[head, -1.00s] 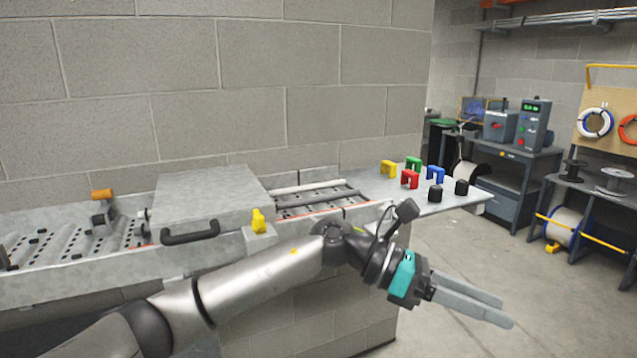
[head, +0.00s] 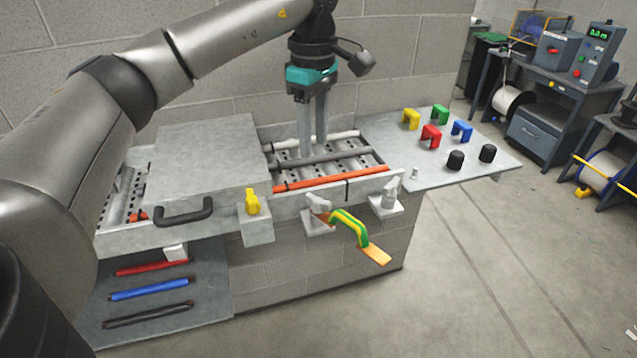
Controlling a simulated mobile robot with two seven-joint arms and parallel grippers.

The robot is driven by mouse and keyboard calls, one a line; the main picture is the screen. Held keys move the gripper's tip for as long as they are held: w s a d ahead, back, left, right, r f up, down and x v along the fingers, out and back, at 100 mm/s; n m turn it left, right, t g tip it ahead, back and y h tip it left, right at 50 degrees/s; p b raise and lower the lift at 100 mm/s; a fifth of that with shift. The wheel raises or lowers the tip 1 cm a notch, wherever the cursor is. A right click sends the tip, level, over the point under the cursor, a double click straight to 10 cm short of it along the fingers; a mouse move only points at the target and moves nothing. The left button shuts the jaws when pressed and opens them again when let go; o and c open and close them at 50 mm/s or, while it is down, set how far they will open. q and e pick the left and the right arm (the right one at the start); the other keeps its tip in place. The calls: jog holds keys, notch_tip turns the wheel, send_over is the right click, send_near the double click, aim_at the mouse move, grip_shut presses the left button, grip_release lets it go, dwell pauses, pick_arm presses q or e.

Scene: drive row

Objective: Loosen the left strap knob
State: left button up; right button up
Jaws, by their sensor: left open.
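My left gripper (head: 312,152) points straight down over the open tray section, its two long grey fingers open with a narrow gap. The fingertips are in front of the cables and I cannot tell whether they touch them. Two grey fittings with knob-like tops stand on brackets at the tray's front edge: a left one (head: 318,203) and a right one (head: 391,190). I cannot tell for sure that these are the strap knobs. The gripper is above and behind the left one, apart from it. A thin black strap (head: 347,190) crosses the front wall between them. My right gripper is not in view.
A red-orange cable (head: 330,178) and grey ones lie in the tray. A lid with a handle (head: 184,212) and a yellow knob (head: 252,202) are left. A yellow-green strip (head: 349,226) juts forward. Coloured clips (head: 431,136) and two black knobs (head: 455,160) sit on the right shelf.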

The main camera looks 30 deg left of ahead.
aim_at(315, 196)
pick_arm(q)
notch_tip(315, 196, down, 13)
jog(key=shift+w+r+p, duration=0.1)
jog(key=shift+w+p, duration=0.05)
jog(key=shift+p, duration=0.7)
grip_shut()
